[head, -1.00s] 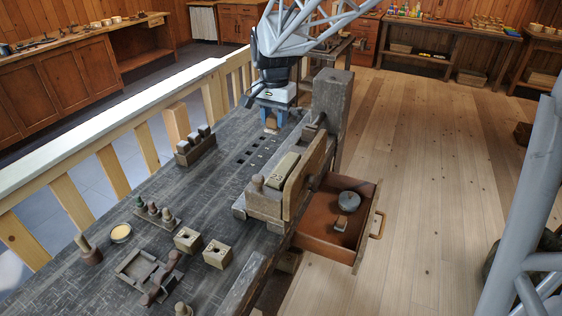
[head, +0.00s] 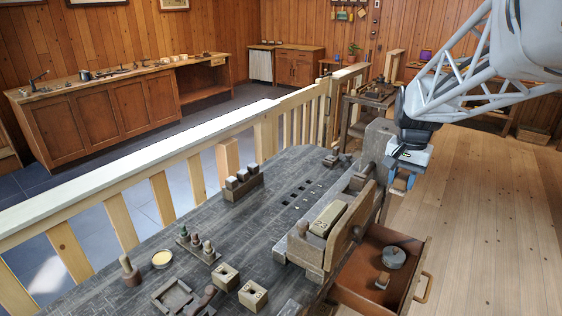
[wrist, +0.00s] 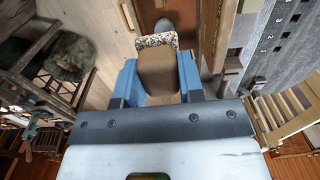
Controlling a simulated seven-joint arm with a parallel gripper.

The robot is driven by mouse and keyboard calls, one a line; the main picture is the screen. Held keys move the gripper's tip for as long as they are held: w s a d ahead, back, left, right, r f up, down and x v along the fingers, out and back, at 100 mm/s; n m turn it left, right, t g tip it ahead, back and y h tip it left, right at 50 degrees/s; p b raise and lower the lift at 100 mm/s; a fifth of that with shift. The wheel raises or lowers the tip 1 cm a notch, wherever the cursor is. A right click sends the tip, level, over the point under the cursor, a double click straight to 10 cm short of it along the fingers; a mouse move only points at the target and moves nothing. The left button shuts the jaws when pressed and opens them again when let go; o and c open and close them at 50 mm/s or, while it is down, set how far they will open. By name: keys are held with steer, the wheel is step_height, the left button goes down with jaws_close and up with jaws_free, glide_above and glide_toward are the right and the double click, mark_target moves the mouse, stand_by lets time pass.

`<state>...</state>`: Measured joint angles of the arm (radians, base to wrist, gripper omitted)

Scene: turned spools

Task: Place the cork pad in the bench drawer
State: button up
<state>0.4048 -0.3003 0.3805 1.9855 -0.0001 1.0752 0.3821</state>
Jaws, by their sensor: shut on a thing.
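The cork pad (wrist: 157,72) is a brown block with a speckled cork face at its far end. My gripper (wrist: 157,66) is shut on it, with a blue finger on each side. In the head view my gripper (head: 402,176) hangs beyond the vise, above and behind the drawer, with the pad partly hidden. The bench drawer (head: 360,282) stands pulled out at the bench's right side. It holds a grey round tin (head: 393,257) and a small brown-and-grey piece (head: 382,281). Part of the drawer shows at the top of the wrist view (wrist: 180,12).
The wooden vise (head: 345,225) rises between the bench top (head: 245,225) and the drawer, with a pale block (head: 328,219) on it. A tall post (head: 376,140) stands near my gripper. Two holed blocks (head: 253,294) and small turned pieces lie at the front. Floor to the right is clear.

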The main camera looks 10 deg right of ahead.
steer(key=s+d, duration=0.1)
steer(key=d, duration=0.1)
glide_above(376, 294)
steer(key=s+a, duration=0.2)
step_height(376, 294, down, 34)
steer(key=shift+s+f, duration=0.15)
steer(key=shift+f, duration=0.5)
steer(key=shift+f, duration=0.1)
steer(key=shift+f, duration=3.05)
steer(key=shift+f, duration=1.85)
steer(key=shift+f, duration=0.15)
